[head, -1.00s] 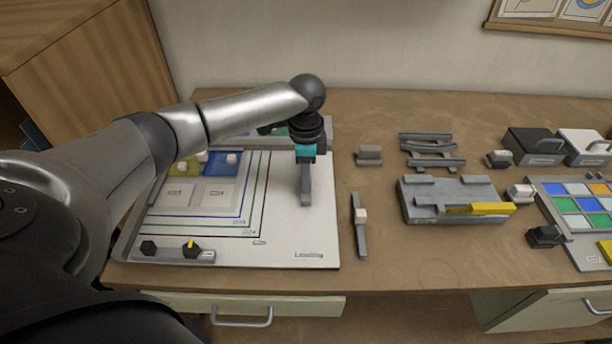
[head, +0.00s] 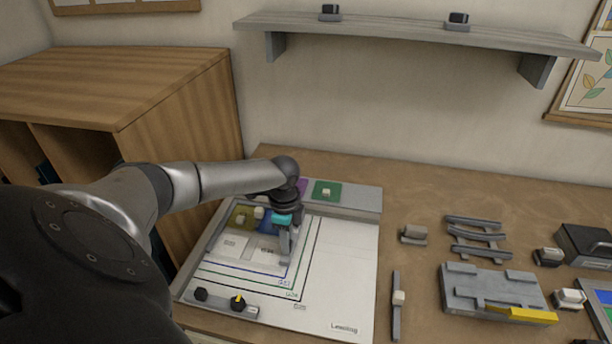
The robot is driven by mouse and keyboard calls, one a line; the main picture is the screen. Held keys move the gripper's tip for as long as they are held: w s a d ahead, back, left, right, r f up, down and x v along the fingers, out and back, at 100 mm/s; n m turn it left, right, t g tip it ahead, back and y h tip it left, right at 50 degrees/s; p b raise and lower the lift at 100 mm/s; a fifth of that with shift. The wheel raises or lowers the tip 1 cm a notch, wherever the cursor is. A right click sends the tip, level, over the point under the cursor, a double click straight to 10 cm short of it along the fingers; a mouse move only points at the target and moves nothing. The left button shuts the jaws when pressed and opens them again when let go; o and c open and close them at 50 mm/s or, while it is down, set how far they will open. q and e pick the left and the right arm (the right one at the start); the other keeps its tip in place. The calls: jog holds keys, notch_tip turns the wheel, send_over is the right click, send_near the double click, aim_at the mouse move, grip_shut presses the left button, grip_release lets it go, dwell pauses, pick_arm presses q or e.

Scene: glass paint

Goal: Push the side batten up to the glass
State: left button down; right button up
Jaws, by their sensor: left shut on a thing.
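The white board (head: 345,275) with coloured outlines lies on the table's left part. Glass panes lie on it in a block: an olive-yellow pane (head: 236,211), a blue pane (head: 265,225) and two pale panes, one left (head: 226,252) and one right (head: 266,258). My left gripper (head: 284,226) points down at the right side of this block, shut on the grey side batten (head: 284,248). The batten stands along the block's right edge; whether it touches the glass I cannot tell. The gripper hides part of the blue pane. My right gripper is not in view.
A grey strip with black knobs (head: 220,304) lies along the board's front. A green pane (head: 322,195) sits on the ledge at the back. Another bar with a pale knob (head: 397,315) lies right of the board. A grey fixture (head: 480,288) stands further right. The board's right part is clear.

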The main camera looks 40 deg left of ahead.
pick_arm(q)
jog(key=shift+s+a, duration=0.2)
jog(key=shift+a, duration=0.1)
jog(key=c, duration=0.7)
grip_release()
notch_tip(320, 180, up, 15)
jog(key=shift+r+p, duration=0.15)
jog(key=shift+p, duration=0.25)
